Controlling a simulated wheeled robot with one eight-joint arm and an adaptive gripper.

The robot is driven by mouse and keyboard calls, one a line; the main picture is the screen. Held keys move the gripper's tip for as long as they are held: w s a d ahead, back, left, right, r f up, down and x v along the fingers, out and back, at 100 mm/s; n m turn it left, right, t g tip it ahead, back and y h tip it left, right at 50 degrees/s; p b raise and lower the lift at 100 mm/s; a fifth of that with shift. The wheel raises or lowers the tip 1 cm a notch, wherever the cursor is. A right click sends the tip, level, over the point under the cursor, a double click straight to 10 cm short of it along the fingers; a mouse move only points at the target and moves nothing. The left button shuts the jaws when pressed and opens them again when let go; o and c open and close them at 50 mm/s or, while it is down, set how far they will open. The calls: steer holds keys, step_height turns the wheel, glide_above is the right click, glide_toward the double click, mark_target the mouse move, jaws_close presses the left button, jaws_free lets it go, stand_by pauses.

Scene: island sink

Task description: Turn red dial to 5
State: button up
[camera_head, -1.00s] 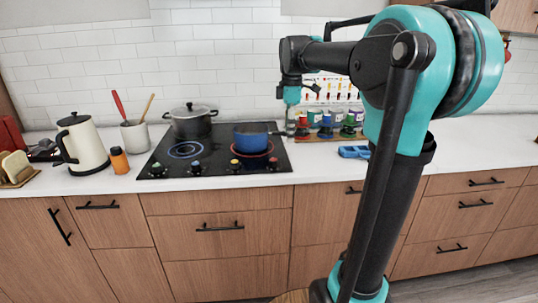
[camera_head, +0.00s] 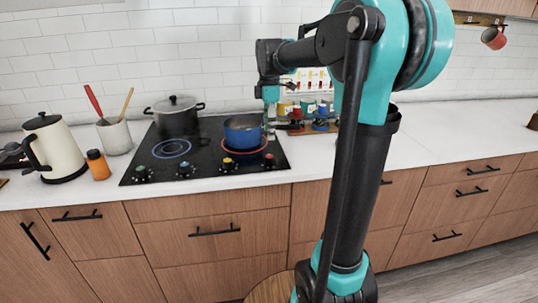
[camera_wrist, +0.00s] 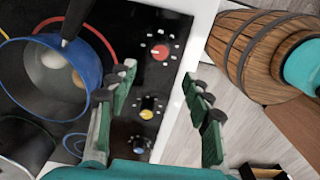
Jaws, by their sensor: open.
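The red dial (camera_wrist: 160,52) sits on the black cooktop near its front edge, ringed by white marks; its setting is too small to read. In the head view the red dial (camera_head: 269,159) is the rightmost of the row. Yellow (camera_wrist: 148,103) and blue (camera_wrist: 140,145) dials are beside it. My gripper (camera_wrist: 158,80) is open and empty, its green fingers spread to either side of the dial row, apart from the red dial in the picture. In the head view my gripper (camera_head: 270,104) is small and partly hidden near the pot.
A blue pot (camera_head: 243,134) with round items inside stands on the red-ringed burner, its black handle (camera_wrist: 76,18) close to the gripper. A grey pot (camera_head: 177,117) stands behind. A wooden barrel (camera_wrist: 258,48) stands before the counter. Right counter (camera_head: 440,140) is mostly clear.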

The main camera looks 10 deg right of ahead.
mark_target(269, 156)
step_height(269, 156, down, 10)
steer(key=shift+f, duration=0.25)
steer(key=shift+c, duration=0.3)
steer(key=c, duration=1.1)
